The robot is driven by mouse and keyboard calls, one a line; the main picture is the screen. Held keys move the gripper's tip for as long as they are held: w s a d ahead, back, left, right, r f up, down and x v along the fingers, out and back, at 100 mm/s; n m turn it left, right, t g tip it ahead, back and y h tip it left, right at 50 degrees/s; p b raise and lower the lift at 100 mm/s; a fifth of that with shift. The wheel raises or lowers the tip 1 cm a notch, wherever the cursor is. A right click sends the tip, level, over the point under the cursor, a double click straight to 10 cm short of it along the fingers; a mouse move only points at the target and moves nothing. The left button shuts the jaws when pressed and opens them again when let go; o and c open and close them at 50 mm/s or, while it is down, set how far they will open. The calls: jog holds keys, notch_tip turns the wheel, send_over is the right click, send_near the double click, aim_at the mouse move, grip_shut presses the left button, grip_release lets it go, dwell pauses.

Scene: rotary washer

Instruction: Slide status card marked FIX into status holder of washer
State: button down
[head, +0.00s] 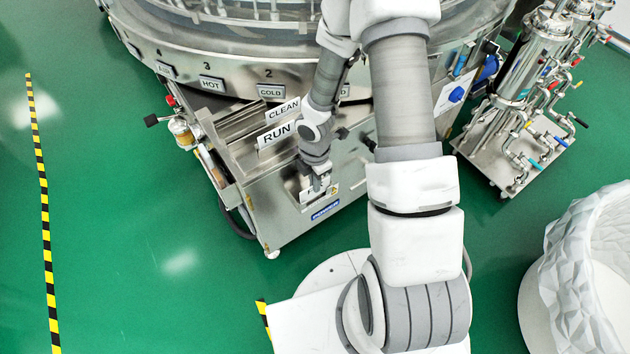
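My gripper (318,182) points down at the front of the washer's steel cabinet, right at a small white card (306,196). The card's lettering is partly covered by the fingers; it seems to begin with F. The card is upright at the status holder (334,202) on the cabinet front, above a blue label. How deep it sits in the holder is hidden. The fingers overlap the card's upper middle, and I cannot tell whether they are shut on it or apart from it. The washer (215,90) stands behind, with numbered plates around its rim.
Cards marked RUN (276,134) and CLEAN (283,109) stand in the rack on the cabinet top, left of my arm. A valve fitting (181,131) juts out at the left. A piped steel unit (515,100) and a white textured tub (580,270) are at right. Green floor is clear at left.

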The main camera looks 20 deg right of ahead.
jog(key=c, duration=1)
grip_release()
jog(key=shift+o, duration=0.4)
jog(key=o, duration=0.4)
jog(key=shift+c, duration=0.2)
jog(key=shift+r, duration=0.15)
jog(key=shift+r+p, duration=3.9)
jog(key=shift+r, duration=0.05)
jog(key=shift+f, duration=0.1)
